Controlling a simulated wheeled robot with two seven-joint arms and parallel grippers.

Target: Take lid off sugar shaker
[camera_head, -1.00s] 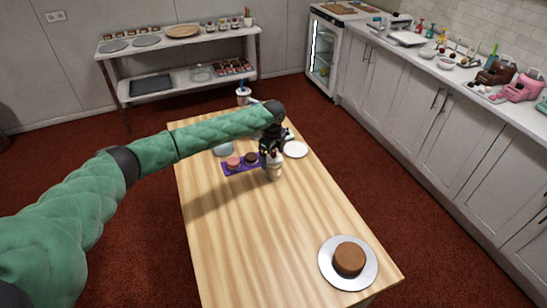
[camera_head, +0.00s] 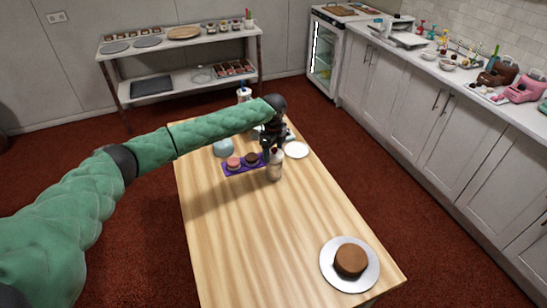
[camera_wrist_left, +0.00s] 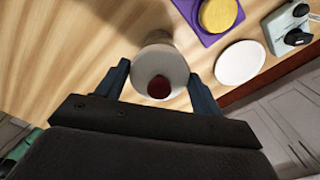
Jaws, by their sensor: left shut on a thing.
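The sugar shaker (camera_head: 275,171) stands upright on the wooden table, just right of the purple tray. My left gripper (camera_head: 272,148) is above its top, pointing down. In the left wrist view, the fingers (camera_wrist_left: 159,88) are on either side of a pale round lid (camera_wrist_left: 150,65) with a dark red knob, and shut on it. The shaker body is mostly hidden behind the lid there, and I cannot tell whether the lid is clear of it. My right gripper is not in view.
The purple tray (camera_head: 229,171) holds small round cakes. A white plate (camera_head: 296,150) lies right of the gripper. A brown cake (camera_head: 350,259) on a silver plate (camera_head: 332,273) is at the near right. The middle of the table (camera_head: 250,235) is clear.

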